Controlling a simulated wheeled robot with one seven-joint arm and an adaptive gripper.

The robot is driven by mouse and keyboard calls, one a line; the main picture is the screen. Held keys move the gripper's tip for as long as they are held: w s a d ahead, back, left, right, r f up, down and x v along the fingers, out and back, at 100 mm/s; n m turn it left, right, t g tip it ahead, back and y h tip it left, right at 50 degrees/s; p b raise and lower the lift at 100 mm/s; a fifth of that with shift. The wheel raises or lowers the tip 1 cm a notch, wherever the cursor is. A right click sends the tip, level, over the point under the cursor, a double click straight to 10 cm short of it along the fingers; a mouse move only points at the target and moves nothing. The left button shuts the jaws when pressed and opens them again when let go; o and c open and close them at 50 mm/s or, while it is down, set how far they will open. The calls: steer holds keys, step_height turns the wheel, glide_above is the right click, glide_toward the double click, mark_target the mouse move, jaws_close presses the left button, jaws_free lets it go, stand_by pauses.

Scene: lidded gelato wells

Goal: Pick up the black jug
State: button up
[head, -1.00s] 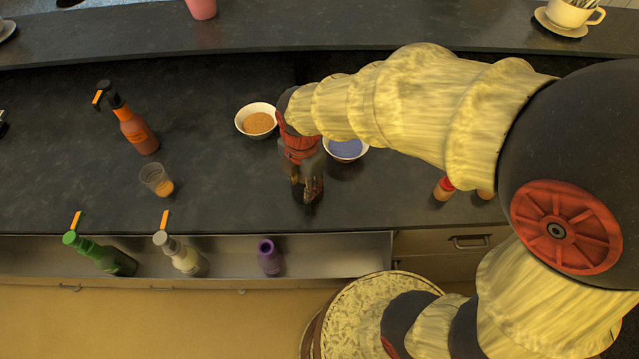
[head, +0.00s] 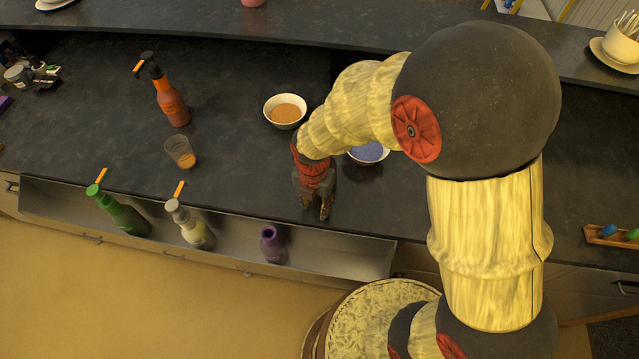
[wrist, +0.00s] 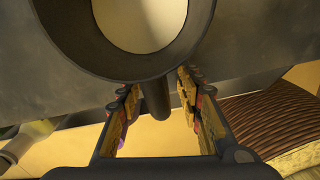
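The black jug (wrist: 72,50) fills the top of the wrist view, seen from above, with a thick dark rim and a cream inside. Its dark handle (wrist: 154,98) points down the picture between the fingers of my gripper (wrist: 157,90). The fingers are open, with a gap on each side of the handle. In the head view my gripper (head: 316,208) points down near the front edge of the counter. I cannot make out the jug there; my gripper and the dark counter hide it.
A bowl of orange-brown contents (head: 285,111) and a bowl of blue contents (head: 369,153) stand behind my gripper. A cup (head: 180,153) and an orange pump bottle (head: 171,104) stand left. A front trough holds green (head: 124,216), pale (head: 193,229) and purple (head: 272,245) bottles.

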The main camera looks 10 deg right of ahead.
steer(key=shift+f, duration=0.3)
steer(key=shift+c, duration=0.8)
steer(key=c, duration=0.7)
jaws_close()
